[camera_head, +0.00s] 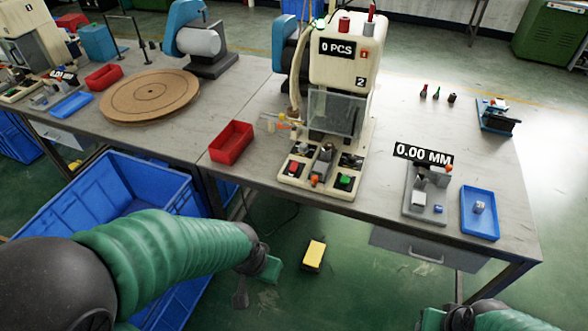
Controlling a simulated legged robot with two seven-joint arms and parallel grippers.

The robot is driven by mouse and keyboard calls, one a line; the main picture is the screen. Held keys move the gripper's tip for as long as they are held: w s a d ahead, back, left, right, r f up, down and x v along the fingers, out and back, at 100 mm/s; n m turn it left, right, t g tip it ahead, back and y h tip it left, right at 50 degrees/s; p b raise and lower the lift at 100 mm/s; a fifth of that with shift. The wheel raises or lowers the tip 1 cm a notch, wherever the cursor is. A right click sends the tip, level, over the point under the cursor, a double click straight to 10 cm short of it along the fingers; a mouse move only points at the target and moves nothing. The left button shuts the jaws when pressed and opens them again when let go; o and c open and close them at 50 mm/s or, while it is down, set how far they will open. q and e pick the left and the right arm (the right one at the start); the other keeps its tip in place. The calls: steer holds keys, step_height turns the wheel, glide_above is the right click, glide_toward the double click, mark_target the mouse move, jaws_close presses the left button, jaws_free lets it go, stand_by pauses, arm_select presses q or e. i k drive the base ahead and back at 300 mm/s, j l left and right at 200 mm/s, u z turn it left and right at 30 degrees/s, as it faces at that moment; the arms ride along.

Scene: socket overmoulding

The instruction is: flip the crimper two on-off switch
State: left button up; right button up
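Crimper two (340,80) is the cream machine marked "2" at the middle of the table, with a "0 PCS" display on its front. Its base carries a red button (293,165), a green button (345,181) and small dark panels. I cannot tell which of its small controls is the on-off switch. My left gripper (254,282) is empty, in front of and below the table edge, left of the crimper's base; its fingers look apart. My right gripper (455,318) is at the bottom edge, partly cut off, so its fingers are unclear. Neither gripper touches the crimper.
A red bin (231,142) stands left of the crimper. A measuring device (426,195) showing "0.00 MM" and a blue tray (480,226) are to the right. A round wooden board (150,93) lies left. A large blue crate (104,179) stands below the table front. A yellow object (314,255) is on the floor.

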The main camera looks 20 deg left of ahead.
mark_target(294, 165)
steer(key=i+j, duration=0.3)
steer(key=i, duration=0.2)
steer(key=i+j, duration=0.25)
steer(key=i, duration=0.3)
steer(key=i+j, duration=0.3)
steer(key=i, duration=0.2)
steer(key=u, duration=0.05)
